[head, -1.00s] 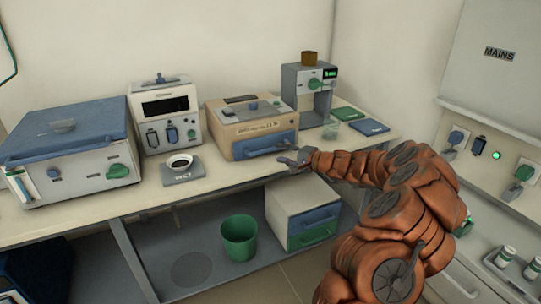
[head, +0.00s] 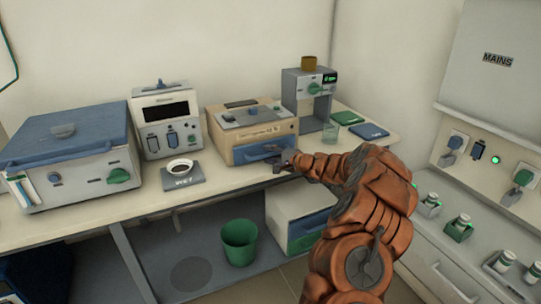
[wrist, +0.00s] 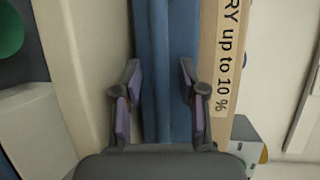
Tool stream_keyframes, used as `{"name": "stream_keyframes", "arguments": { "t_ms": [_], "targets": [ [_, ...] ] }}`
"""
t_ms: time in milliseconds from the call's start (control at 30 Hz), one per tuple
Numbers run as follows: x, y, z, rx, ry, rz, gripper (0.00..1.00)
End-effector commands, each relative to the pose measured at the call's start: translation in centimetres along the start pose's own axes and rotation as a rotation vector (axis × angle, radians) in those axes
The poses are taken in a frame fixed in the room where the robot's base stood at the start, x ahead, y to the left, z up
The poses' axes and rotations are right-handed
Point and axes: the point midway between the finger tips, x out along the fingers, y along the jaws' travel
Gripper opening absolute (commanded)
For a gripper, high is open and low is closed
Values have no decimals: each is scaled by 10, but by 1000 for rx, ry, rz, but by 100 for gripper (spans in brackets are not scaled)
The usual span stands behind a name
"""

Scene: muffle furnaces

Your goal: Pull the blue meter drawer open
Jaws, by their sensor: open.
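The meter is a tan box with a grey top (head: 250,122) on the bench, with a blue drawer (head: 258,152) in its front. Its drawer looks shut. My gripper (head: 277,162) is at the right part of the drawer's front. In the wrist view the drawer's blue front (wrist: 182,30) runs up the picture, with its blue handle bar (wrist: 158,60) along it. My gripper's open fingers (wrist: 160,85) stand on both sides of the bar, apart from it. The tan panel (wrist: 225,50) beside it reads "RY up to 10 %".
A grey dish scale (head: 183,174) sits left of the meter, and a grey machine (head: 307,92) stands right of it. A green bin (head: 239,240) and a white drawer unit (head: 290,215) are under the bench. Wall sockets and bottles are at right.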

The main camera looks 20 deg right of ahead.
Motion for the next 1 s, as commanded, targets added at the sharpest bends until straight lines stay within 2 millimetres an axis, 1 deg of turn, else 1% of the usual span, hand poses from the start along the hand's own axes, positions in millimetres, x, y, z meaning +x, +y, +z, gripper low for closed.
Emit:
{"name": "stream_keyframes", "arguments": {
  "t_ms": [167,500,567,1000],
  "targets": [
    [0,0,0,0,0,0,41],
    [0,0,0,-1,0,0,6],
    [0,0,0,-1,0,0,0],
    [0,0,0,-1,0,0,0]
  ]
}}
